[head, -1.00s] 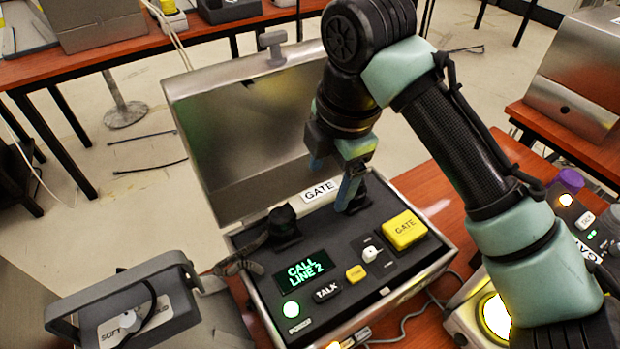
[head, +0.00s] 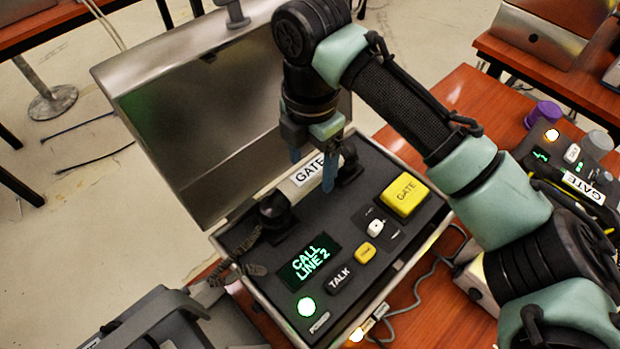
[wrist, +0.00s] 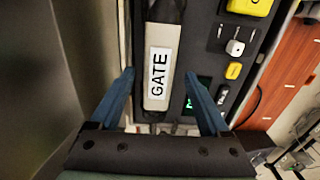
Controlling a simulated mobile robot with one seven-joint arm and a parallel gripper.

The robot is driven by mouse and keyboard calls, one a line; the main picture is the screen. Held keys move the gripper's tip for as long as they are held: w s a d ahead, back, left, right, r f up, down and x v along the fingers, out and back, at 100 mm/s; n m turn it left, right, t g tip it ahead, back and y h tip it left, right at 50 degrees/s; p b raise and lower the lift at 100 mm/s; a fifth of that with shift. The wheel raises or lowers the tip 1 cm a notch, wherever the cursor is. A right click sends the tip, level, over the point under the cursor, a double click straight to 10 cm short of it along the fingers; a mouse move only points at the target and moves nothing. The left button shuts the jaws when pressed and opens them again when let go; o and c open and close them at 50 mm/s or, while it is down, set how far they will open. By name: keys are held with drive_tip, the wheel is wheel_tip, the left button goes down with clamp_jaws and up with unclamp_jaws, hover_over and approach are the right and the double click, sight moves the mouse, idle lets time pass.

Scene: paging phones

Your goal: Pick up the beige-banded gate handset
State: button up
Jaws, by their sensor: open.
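The gate handset (head: 302,188) lies in its open metal case, across the back of the dark panel. It has black ends, a beige middle and a white GATE label. In the wrist view, the handset (wrist: 155,104) runs up the picture between my two blue fingers. My gripper (head: 312,172) is open and points down over the handset's middle. In the wrist view, my gripper (wrist: 160,74) has one finger on each side of the beige part, with gaps; I cannot tell how far above it the tips are. A finger partly covers the handset in the head view.
The case's raised lid (head: 205,120) stands behind the handset. The panel has a yellow GATE button (head: 404,195), a TALK key (head: 340,279) and a green display (head: 309,260). A coiled cord (head: 240,270) hangs at the left. Another GATE-labelled unit (head: 583,185) sits at the right.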

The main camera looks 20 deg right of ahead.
sight(311, 181)
drive_tip(key=shift+w+f+b, duration=0.1)
drive_tip(key=shift+f+b, duration=0.35)
drive_tip(key=shift+f, duration=2.25)
clamp_jaws()
